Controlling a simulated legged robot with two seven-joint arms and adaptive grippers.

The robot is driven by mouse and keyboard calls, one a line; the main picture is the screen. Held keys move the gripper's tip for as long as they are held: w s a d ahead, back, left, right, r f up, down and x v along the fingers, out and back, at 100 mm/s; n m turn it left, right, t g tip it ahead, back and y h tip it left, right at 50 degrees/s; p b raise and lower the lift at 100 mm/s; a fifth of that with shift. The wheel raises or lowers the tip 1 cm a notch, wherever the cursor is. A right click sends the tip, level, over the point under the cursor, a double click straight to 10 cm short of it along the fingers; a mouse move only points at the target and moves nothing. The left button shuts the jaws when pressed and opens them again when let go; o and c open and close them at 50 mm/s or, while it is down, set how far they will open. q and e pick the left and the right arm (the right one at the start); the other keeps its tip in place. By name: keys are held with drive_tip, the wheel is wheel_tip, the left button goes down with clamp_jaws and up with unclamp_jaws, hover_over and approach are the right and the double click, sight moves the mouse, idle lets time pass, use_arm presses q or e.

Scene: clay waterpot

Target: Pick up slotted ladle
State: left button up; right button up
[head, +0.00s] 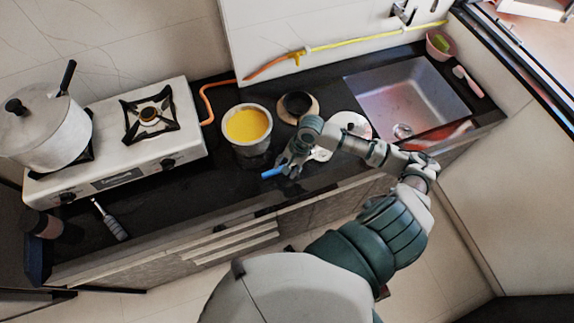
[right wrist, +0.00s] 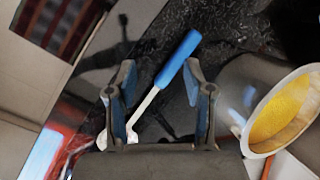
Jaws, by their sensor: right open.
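The slotted ladle lies on the dark counter; its blue handle (head: 272,172) shows just left of my right gripper (head: 290,168). In the right wrist view the blue handle (right wrist: 178,58) points to the upper right, and the metal shaft runs down to the lower left between my fingers. My right gripper (right wrist: 160,68) is open and above the ladle, with one finger on each side of it. The ladle's head is partly hidden by the gripper, and its slots cannot be made out. My left gripper is not in view.
A pot of yellow liquid (head: 247,126) stands close behind and left of the gripper. A round dark-topped pot (head: 297,104) and a white lid (head: 350,124) are behind. The stove (head: 120,150) is left, the sink (head: 405,92) right. A grey-handled utensil (head: 112,225) lies at the front left.

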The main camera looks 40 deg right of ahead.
drive_tip(key=w+d+r+m, duration=0.3)
drive_tip(key=d+r+m, duration=0.3)
drive_tip(key=r+m, duration=0.15)
approach(280, 168)
wheel_tip(280, 168, down, 3)
drive_tip(key=shift+w+a+f+m+y+b, duration=0.1)
drive_tip(key=shift+m+y+b, duration=0.2)
drive_tip(key=shift+m+b, duration=0.1)
drive_tip(key=x, duration=0.6)
drive_tip(key=shift+a, duration=0.25)
drive_tip(key=shift+d, duration=0.2)
clamp_jaws()
